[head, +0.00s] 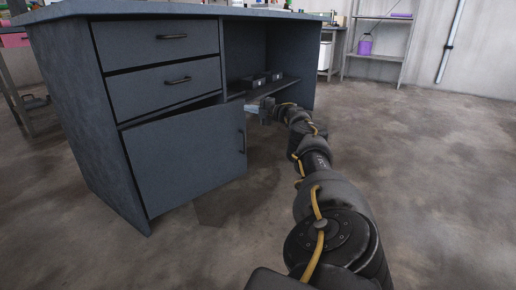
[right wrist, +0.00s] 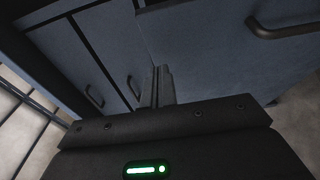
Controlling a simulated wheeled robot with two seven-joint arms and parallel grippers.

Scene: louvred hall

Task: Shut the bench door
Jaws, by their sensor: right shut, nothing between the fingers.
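The grey bench door (head: 187,155) is partly open, hinged on its left side, and its free edge stands out from the bench front. Its dark vertical handle (head: 242,141) is near that free edge. In the right wrist view the door (right wrist: 225,50) fills the upper right, with its handle (right wrist: 292,28). My right gripper (head: 252,109) is close to the upper free corner of the door. In the right wrist view its fingers (right wrist: 158,84) are together and empty, near the door's edge. I cannot tell whether they touch the door. My left gripper is not in view.
Two shut drawers (head: 160,62) sit above the door. To their right is an open bay with a shelf (head: 283,88) holding several small dark items. A metal rack (head: 378,55) stands at the back. The floor (head: 440,160) to the right is clear.

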